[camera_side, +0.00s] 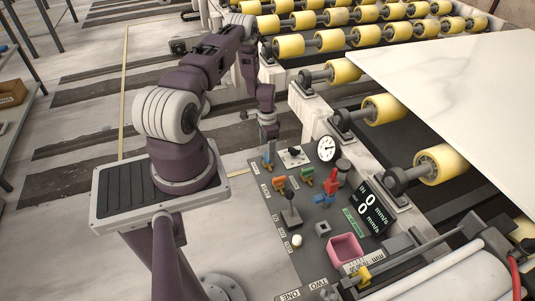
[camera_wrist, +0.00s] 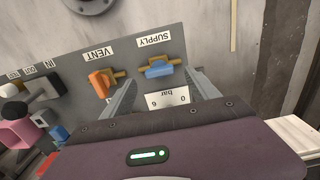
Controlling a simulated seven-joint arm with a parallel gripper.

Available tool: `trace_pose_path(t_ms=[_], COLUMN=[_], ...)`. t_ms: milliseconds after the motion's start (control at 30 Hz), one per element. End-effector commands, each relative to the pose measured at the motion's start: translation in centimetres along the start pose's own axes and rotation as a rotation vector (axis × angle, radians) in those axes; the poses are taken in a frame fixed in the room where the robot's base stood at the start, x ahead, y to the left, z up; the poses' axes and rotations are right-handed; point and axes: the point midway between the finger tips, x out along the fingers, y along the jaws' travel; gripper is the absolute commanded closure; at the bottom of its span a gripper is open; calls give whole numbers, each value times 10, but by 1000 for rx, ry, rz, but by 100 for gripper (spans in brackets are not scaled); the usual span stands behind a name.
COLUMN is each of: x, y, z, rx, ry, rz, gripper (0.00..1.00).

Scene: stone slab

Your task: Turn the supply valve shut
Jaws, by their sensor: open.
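The supply valve (camera_wrist: 159,69) has a blue handle on a brass body, beside the SUPPLY label in the wrist view. Its handle appears to lie roughly along the brass body. In the side view the blue valve (camera_side: 268,163) sits at the panel's far end. My gripper (camera_wrist: 163,78) is open and empty, with one finger on each side of the blue handle in the picture. I see no contact. In the side view my gripper (camera_side: 269,137) hangs over the panel's far end, above the blue valve.
An orange vent valve (camera_wrist: 103,82) is left of the supply valve, close to my left finger. The panel (camera_side: 262,225) also carries a joystick (camera_side: 290,212), a pink bin (camera_side: 345,250) and a round dial (camera_side: 326,149).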

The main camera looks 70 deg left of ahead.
Motion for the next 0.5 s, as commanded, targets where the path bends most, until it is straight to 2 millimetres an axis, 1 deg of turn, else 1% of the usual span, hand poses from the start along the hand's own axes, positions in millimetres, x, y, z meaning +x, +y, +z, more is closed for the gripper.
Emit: trace_pose_path(t_ms=[33, 100, 200, 333, 500], x=[10, 23, 35, 41, 40], y=[1, 1, 1, 1, 1], z=[0, 0, 0, 0, -1], rx=[0, 1, 1, 1, 1], ry=[-1, -1, -1, 0, 0], rz=[1, 1, 1, 0, 0], gripper=[31, 31, 31, 31, 31])
